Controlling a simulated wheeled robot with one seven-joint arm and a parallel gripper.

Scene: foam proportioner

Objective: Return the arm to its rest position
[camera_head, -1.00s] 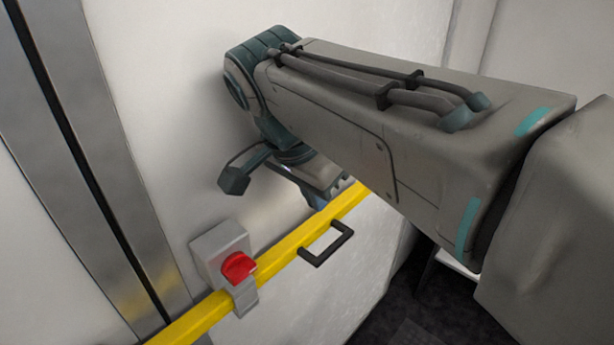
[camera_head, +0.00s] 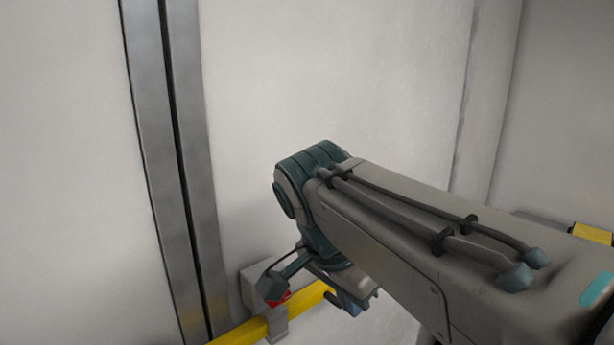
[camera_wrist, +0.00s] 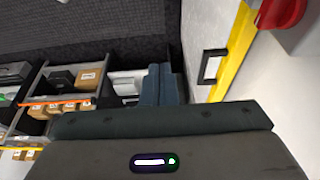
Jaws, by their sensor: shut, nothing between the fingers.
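My gripper (camera_head: 352,303) shows only partly below the wrist, close to the yellow rail. In the wrist view its two blue fingers (camera_wrist: 160,70) lie side by side, shut with nothing between them. The red knob (camera_head: 285,297) on its grey box is mostly hidden behind my wrist. The knob (camera_wrist: 281,12) also shows at the top right of the wrist view, apart from the fingers.
A yellow rail (camera_head: 240,334) runs along the white wall. A shelf with several boxes (camera_wrist: 60,103) stands at left there. The wall above my arm is clear.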

